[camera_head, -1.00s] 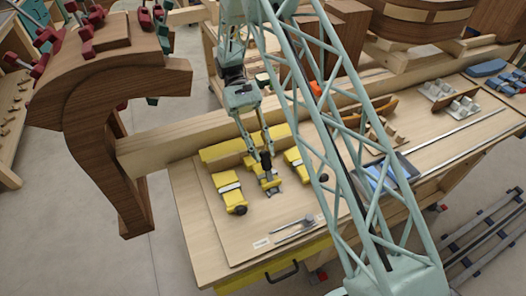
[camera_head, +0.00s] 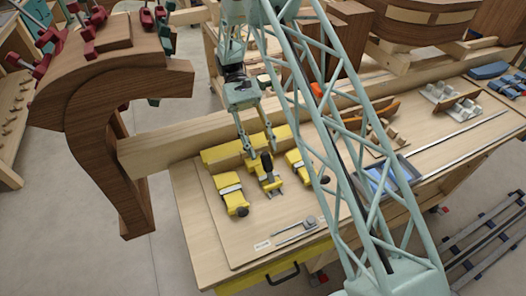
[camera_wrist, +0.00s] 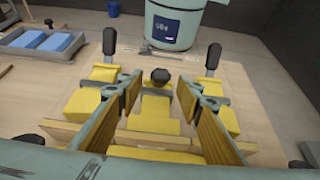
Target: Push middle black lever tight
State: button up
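The middle yellow clamp (camera_head: 272,186) stands between the left yellow clamp (camera_head: 230,195) and the right yellow clamp (camera_head: 296,159). Its black lever (camera_head: 266,162) appears raised; in the wrist view its round knob (camera_wrist: 160,76) shows almost end-on. The side levers, left (camera_wrist: 109,42) and right (camera_wrist: 213,58), stretch away from the wrist camera. My gripper (camera_head: 260,152) is open above the middle clamp. In the wrist view its two fingers (camera_wrist: 164,105) stand wide apart, one on each side of the middle clamp, with nothing held. Contact with the lever cannot be told.
A yellow block (camera_head: 222,152) runs behind the clamps on the wooden board. A small metal tool (camera_head: 294,231) lies in front. A tray with blue pieces (camera_head: 381,180) stands to the right. A long wooden beam (camera_head: 165,142) lies behind the workspace.

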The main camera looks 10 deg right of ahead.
jog(key=v, duration=1)
jog(key=shift+w, duration=0.1)
dwell(0.6)
jog(key=s+d+r+m+t+y+b, duration=0.1)
jog(key=s+d+r+t+b, duration=0.3)
jog(key=s+r, duration=0.5)
jog(key=s+d+r+t+y+b, duration=0.1)
jog(key=s+d+r+t+b, duration=0.25)
jog(key=s+r, duration=0.55)
jog(key=s+d+t+b, duration=0.2)
jog(key=s, duration=0.6)
jog(key=s+d+f+m+t+b, duration=0.1)
jog(key=s+t+b, duration=0.1)
jog(key=s, duration=0.6)
jog(key=s+d+f+t+y+b, duration=0.1)
jog(key=s+d+t+b, duration=0.1)
jog(key=s, duration=0.6)
jog(key=shift+d+m+t+b, duration=0.3)
jog(key=shift+m+t+b, duration=0.15)
jog(key=shift+t, duration=0.8)
